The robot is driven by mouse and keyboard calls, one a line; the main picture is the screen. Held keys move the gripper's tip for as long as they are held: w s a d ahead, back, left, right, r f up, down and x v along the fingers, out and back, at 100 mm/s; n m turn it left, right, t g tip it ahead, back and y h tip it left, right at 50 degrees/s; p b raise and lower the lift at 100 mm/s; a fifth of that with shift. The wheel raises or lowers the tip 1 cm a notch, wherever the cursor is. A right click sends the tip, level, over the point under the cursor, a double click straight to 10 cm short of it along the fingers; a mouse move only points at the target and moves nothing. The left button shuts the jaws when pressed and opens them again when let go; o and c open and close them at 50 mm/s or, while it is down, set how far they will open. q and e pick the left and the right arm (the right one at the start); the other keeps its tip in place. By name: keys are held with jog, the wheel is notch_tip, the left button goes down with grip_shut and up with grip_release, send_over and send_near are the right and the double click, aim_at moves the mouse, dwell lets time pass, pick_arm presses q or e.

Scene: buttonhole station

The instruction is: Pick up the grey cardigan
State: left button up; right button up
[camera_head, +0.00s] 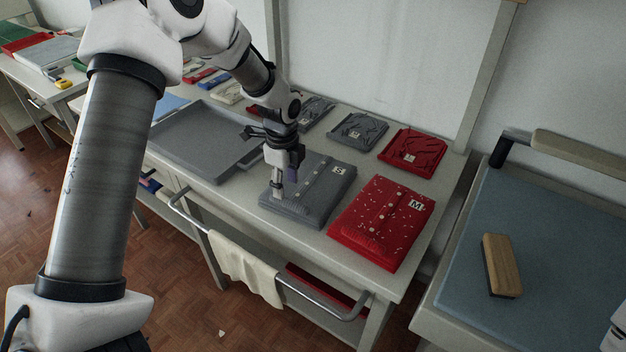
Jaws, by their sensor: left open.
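The grey cardigan (318,203) lies folded on the table, with a row of pale buttons and a white tag marked S. My left gripper (279,188) points down over the cardigan's left part, with its jaws open. Its fingertips are at or just above the knit; I cannot tell whether they touch it. The gripper hides part of the cardigan's left side. My right gripper is not in view.
A red speckled cardigan (382,222) tagged M lies close on the right. A grey tray (205,139) is on the left. Smaller folded grey and red garments (412,152) lie behind. A wooden brush (501,265) rests on the blue board (560,225). A cloth (245,268) hangs on the front rail.

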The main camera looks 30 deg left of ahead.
aim_at(289, 201)
pick_arm(q)
jog(key=shift+s+d+f+p, duration=0.15)
jog(key=shift+s+f+p, duration=0.2)
jog(key=shift+f, duration=0.25)
jog(key=shift+s+d+f+p, duration=0.1)
jog(key=shift+s+f+p, duration=0.15)
jog(key=shift+f, duration=0.35)
jog(key=f, duration=0.1)
jog(key=w+f, duration=0.1)
jog(key=f, duration=0.1)
jog(key=shift+w+f, duration=0.1)
jog(key=shift+w, duration=0.2)
jog(key=shift+s, duration=0.2)
jog(key=shift+s+r, duration=0.15)
jog(key=shift+r, duration=0.1)
jog(key=c, duration=0.4)
grip_shut()
